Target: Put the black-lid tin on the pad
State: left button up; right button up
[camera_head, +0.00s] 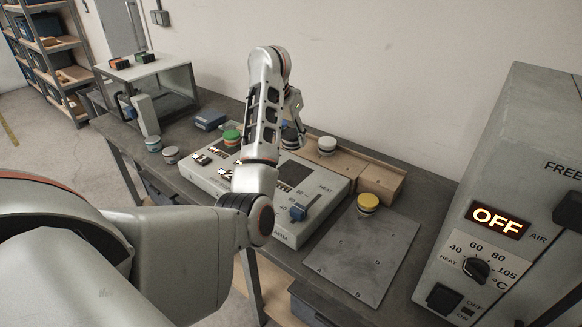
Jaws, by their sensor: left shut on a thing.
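My left arm reaches across the bench, and its gripper (293,122) is at the back of a control box, partly hidden by my own arm link. It is shut on a tin with a dark lid (291,137), which looks like the black-lid tin; its lower part is hard to make out. A flat grey plate (350,262) with small letters, which looks like the pad, lies on the bench at front right. A yellow-lid tin (368,202) stands at the plate's back edge. My right gripper is not in view.
The pale control box (325,192) has a blue lever (297,212). A white-lid tin (327,145) stands by a wooden block (380,182). A green-lid tin (232,138) is left of my arm. A large machine (510,170) reading OFF stands right. Most of the plate is clear.

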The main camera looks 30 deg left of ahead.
pick_arm(q)
notch_tip(320, 180, down, 10)
jog(key=shift+f+b, duration=0.1)
jog(key=shift+b, duration=0.25)
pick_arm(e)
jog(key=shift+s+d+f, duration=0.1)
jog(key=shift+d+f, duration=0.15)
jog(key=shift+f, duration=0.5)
pick_arm(q)
jog(key=shift+f, duration=0.2)
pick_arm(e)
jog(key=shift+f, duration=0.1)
pick_arm(q)
jog(key=o, duration=1.2)
jog(key=shift+c, duration=0.2)
jog(key=shift+r, duration=0.1)
